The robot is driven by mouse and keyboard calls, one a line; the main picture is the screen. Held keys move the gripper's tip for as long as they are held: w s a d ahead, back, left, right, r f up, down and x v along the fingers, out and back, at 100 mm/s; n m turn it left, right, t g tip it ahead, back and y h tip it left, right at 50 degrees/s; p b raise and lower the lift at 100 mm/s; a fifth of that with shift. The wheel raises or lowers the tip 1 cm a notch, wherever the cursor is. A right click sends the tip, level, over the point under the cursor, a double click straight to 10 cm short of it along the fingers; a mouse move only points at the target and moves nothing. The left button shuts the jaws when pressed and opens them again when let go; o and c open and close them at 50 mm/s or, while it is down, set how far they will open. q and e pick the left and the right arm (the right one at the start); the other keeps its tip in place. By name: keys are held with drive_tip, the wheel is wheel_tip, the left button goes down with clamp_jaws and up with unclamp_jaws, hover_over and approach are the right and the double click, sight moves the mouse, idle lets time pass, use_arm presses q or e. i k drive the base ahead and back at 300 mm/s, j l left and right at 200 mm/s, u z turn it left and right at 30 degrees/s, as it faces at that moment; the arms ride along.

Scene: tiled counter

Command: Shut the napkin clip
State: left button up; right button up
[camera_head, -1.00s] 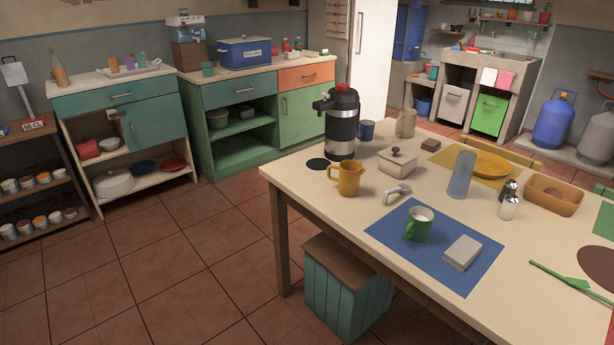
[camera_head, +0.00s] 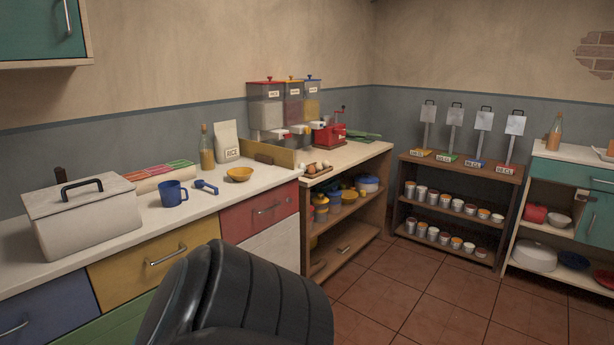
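I cannot make out a napkin clip in the head view now. The dining table and the small metal piece seen on it earlier are out of frame. Neither of my grippers shows, so their state is hidden. A dark ribbed shape fills the bottom centre and covers part of the drawer fronts.
A white counter (camera_head: 120,232) runs along the left wall with a lidded box (camera_head: 84,220), a blue mug (camera_head: 172,193), a blue scoop (camera_head: 206,187) and a yellow bowl (camera_head: 239,174). Three dispensers (camera_head: 290,108) stand farther back. A dark shelf (camera_head: 440,224) holds several cups. Tiled floor (camera_head: 385,300) is clear at the right.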

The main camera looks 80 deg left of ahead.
sight(60, 174)
drive_tip(key=k+u, duration=0.15)
drive_tip(key=u, duration=1.15)
drive_tip(key=k+j+u, duration=0.2)
drive_tip(key=u, duration=0.25)
drive_tip(key=k+j+u, duration=0.25)
drive_tip(key=u, duration=0.2)
drive_tip(key=k+j+u, duration=0.2)
drive_tip(key=j, duration=0.2)
drive_tip(key=j+u, duration=0.25)
drive_tip(key=j, duration=0.2)
drive_tip(key=k+j, duration=0.1)
drive_tip(key=j, duration=0.3)
drive_tip(key=k+j, duration=0.15)
drive_tip(key=j, duration=0.25)
drive_tip(key=k+j+u, duration=0.1)
drive_tip(key=j, duration=0.3)
drive_tip(key=k+j, duration=0.1)
drive_tip(key=j, duration=0.3)
drive_tip(key=i+l, duration=0.2)
drive_tip(key=l, duration=0.15)
drive_tip(key=i+l+u, duration=0.1)
drive_tip(key=l, duration=0.25)
drive_tip(key=i+l, duration=0.25)
drive_tip(key=i+l+u, duration=0.1)
drive_tip(key=l, duration=0.4)
drive_tip(key=i+l, duration=0.25)
drive_tip(key=i+l+u, duration=0.1)
drive_tip(key=l, duration=0.4)
